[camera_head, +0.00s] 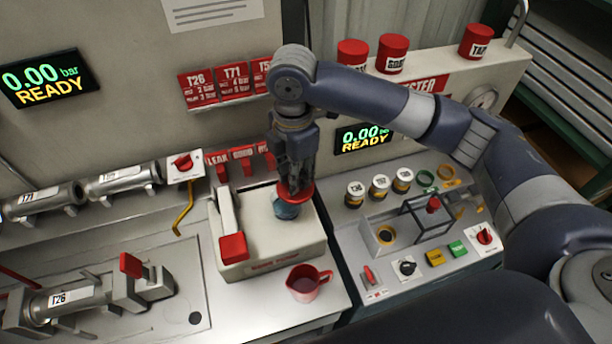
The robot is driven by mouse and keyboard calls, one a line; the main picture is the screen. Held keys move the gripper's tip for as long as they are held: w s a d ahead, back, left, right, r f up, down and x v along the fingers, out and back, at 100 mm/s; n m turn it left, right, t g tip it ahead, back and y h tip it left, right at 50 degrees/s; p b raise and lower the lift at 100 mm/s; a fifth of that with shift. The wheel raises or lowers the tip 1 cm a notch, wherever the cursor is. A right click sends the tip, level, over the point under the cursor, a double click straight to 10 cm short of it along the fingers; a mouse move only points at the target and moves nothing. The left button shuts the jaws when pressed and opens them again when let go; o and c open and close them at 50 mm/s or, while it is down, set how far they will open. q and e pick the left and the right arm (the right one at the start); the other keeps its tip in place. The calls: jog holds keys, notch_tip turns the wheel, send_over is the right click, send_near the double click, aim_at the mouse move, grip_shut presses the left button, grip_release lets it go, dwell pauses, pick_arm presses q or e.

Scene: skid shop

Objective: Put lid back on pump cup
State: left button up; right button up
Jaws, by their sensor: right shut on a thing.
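The pump (268,245) is a pale box with a red-tipped lever (232,247) on its left side. Its cup (284,209) is a small round bluish vessel on top, toward the right end. My right gripper (295,178) points down over the cup and is shut on a red round lid (299,197). The lid is at the cup's upper right and hides part of its rim. I cannot tell whether lid and cup touch. My left gripper is not in view.
A red jug (305,284) with dark liquid stands in front of the pump. To the right is a bench with small labelled jars (379,186), a wire-frame guard and knobs. A clamped T26 cylinder (62,298) lies at lower left. Red tags hang behind the pump.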

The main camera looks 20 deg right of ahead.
jog(key=n, duration=0.1)
jog(key=w+a+r+n+p, duration=0.1)
jog(key=n, duration=0.2)
jog(key=shift+w+a+r, duration=0.2)
jog(key=shift+w+r, duration=0.05)
jog(key=shift+w, duration=0.05)
jog(key=shift+w+a+r+n+p, duration=0.15)
jog(key=shift+n+p, duration=0.1)
jog(key=shift+n, duration=0.15)
jog(key=shift+w+a+f+n+p, duration=0.1)
jog(key=shift+w+n+p, duration=0.1)
jog(key=shift+n, duration=0.2)
notch_tip(320, 180, down, 4)
jog(key=b, duration=0.5)
jog(key=shift+f+b, duration=0.25)
jog(key=shift+b, duration=0.05)
jog(key=shift+f, duration=0.2)
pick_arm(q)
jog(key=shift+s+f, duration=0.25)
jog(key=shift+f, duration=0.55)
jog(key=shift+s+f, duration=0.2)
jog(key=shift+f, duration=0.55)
pick_arm(e)
jog(key=shift+f, duration=0.7)
pick_arm(q)
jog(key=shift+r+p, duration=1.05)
jog(key=shift+p, duration=0.05)
pick_arm(e)
jog(key=shift+r, duration=0.1)
